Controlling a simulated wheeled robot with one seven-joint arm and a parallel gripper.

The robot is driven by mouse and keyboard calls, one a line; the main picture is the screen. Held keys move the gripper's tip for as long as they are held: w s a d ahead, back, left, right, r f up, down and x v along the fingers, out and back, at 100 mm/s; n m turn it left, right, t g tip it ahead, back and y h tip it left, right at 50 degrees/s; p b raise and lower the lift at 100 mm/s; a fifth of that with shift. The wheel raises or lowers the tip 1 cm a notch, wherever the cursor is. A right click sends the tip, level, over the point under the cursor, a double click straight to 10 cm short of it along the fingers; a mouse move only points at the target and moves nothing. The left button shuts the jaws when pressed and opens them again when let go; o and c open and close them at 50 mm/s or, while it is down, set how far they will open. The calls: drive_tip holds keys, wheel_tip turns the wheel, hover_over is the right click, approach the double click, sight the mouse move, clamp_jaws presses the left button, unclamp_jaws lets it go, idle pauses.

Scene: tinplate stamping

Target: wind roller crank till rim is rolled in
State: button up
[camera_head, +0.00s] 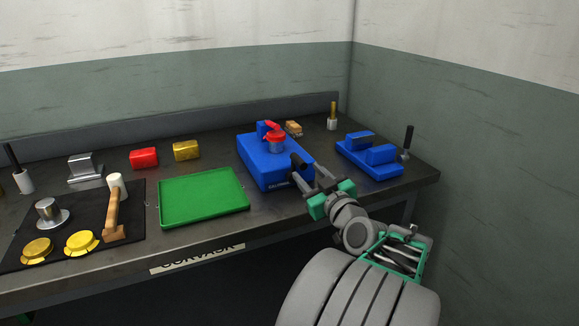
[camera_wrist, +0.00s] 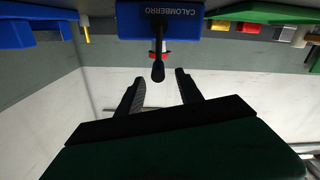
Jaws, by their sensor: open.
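A blue machine (camera_head: 262,165) stands on the bench, with a red part (camera_head: 272,130) on top and a black knob (camera_head: 298,160) at its right front. In the wrist view, the blue machine (camera_wrist: 174,20) is lettered CALOMBERRO, and the black knob (camera_wrist: 158,71) shows in front of it, with some red behind. My gripper (camera_head: 309,178) is open and empty beside the knob. In the wrist view, the knob appears between the tips of my open gripper (camera_wrist: 160,78); no contact can be made out. Whether a tin rim sits in the machine is unclear.
A second blue device (camera_head: 370,158) with a black handle (camera_head: 408,137) stands at right. A green tray (camera_head: 202,197) lies to the left, beside a black mat (camera_head: 75,215) with yellow tins (camera_head: 82,243) and a mallet (camera_head: 114,205). Red (camera_head: 144,158) and yellow (camera_head: 187,150) blocks stand behind.

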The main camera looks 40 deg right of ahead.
sight(292, 159)
drive_tip(key=p+x, duration=0.1)
drive_tip(key=x, duration=0.6)
drive_tip(key=shift+w, duration=0.25)
drive_tip(key=shift+c, duration=0.2)
clamp_jaws()
drive_tip(key=shift+f, duration=0.15)
idle(0.6)
